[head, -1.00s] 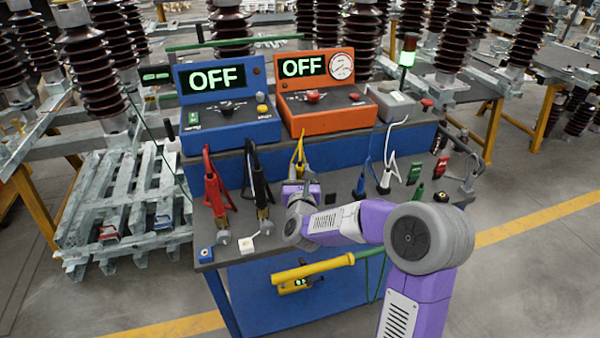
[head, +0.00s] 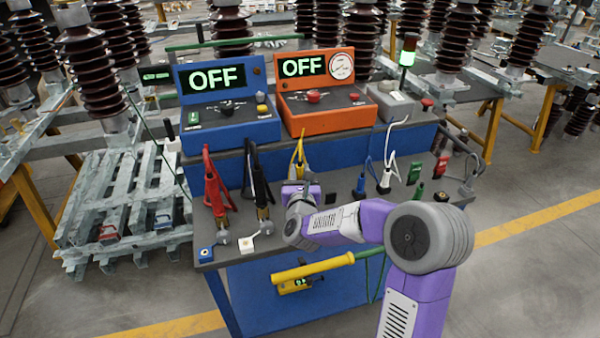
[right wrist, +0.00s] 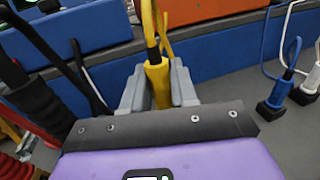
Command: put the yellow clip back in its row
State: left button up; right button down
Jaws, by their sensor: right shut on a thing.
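The yellow clip (right wrist: 159,82) stands upright between the grey fingers of my right gripper (right wrist: 160,90) in the right wrist view. The gripper is shut on it. Its yellow lead rises from its top, and the lead (head: 299,150) also shows in the head view. There my right gripper (head: 298,187) is over the bench, between the black clip (head: 259,190) and the blue clip (head: 360,185). The clip's lower end is hidden by my gripper and wrist. The red clip (head: 216,190) is at the left of the row. My left gripper is not in view.
A white clip (head: 386,178), a green clip (head: 414,172) and red clips stand further right on the grey bench (head: 325,180). Blue (head: 228,125) and orange (head: 328,112) test sets stand behind. A yellow pole (head: 312,268) hangs at the bench front.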

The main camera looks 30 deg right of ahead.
jog(key=shift+f, duration=1.6)
jog(key=c, duration=0.8)
grip_release()
jog(key=shift+s, duration=0.1)
jog(key=v, duration=0.7)
jog(key=shift+s+a+p, duration=0.15)
jog(key=shift+p, duration=0.2)
jog(key=shift+f, duration=0.15)
